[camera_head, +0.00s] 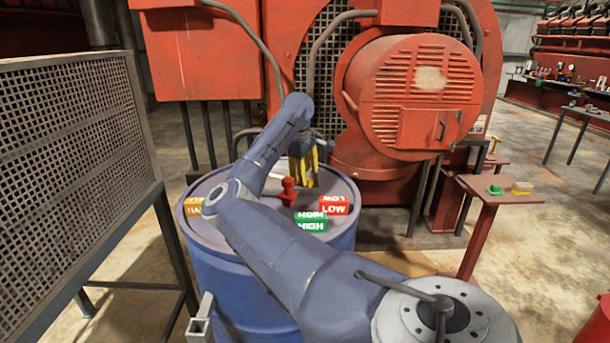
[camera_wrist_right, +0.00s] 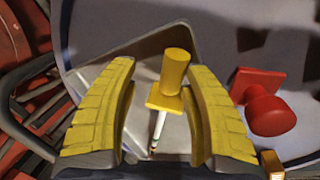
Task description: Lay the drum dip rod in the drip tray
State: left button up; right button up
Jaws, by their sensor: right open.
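The dip rod (camera_wrist_right: 173,75) shows in the right wrist view as a yellow knob with a square yellow collar and a thin pale rod below it. It is over or in a grey tray (camera_wrist_right: 141,112), likely the drip tray; whether the rod touches it I cannot tell. My right gripper (camera_wrist_right: 163,80) is open, with its yellow fingers either side of the knob and gaps showing. In the head view the right gripper (camera_head: 304,170) points down over the far part of the blue drum's top (camera_head: 337,187); the rod is not clearly seen there. My left gripper is out of view.
A red knobbed piece (camera_head: 289,191) stands on the drum beside the gripper. A red LOW block (camera_head: 334,205), a green HIGH block (camera_head: 311,222) and a yellow block (camera_head: 194,203) sit nearby. A mesh panel (camera_head: 75,150) stands left, a red engine (camera_head: 415,95) behind.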

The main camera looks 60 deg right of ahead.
jog(key=v, duration=1.2)
jog(key=shift+s+d, duration=0.1)
dwell(0.4)
